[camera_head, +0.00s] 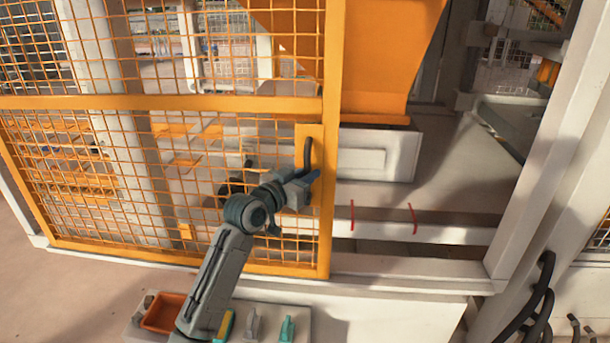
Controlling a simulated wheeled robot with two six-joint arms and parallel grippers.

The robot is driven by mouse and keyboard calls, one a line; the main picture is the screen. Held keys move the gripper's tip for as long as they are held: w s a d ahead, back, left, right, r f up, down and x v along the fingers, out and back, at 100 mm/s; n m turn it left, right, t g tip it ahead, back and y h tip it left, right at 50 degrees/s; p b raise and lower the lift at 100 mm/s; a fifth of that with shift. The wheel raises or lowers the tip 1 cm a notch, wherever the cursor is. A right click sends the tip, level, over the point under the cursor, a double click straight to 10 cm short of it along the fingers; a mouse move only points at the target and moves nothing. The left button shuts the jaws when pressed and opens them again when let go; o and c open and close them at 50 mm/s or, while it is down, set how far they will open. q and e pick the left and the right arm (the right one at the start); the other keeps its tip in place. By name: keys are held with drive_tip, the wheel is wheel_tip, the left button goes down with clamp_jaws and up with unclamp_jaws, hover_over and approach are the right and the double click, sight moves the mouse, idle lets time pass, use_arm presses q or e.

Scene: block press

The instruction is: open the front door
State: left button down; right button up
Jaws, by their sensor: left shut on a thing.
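The front door (170,102) is an orange-framed wire mesh panel on the left of the head view. It stands part-way open, with a gap between its right edge and the white post (545,150) at the right. A dark curved handle (308,152) sits on an orange plate near the door's right edge. My left gripper (307,181) is at the lower part of this handle and is shut on it. The gripper hides the handle's lower end. My right gripper is not in view.
Through the opening show a white block (375,155), an orange chute (390,60) and a white rail with red marks (440,232). A white ledge with an orange tray (163,312) lies below the door. Dark cables (538,305) hang at the lower right. Floor at the lower left is clear.

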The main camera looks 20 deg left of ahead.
use_arm(q)
drive_tip(key=shift+a, duration=0.2)
drive_tip(key=c, duration=1.4)
unclamp_jaws()
drive_tip(key=shift+c, duration=0.2)
drive_tip(key=shift+d, duration=0.1)
drive_tip(key=b+v, duration=0.3)
drive_tip(key=v, duration=0.8)
drive_tip(key=shift+w, duration=0.1)
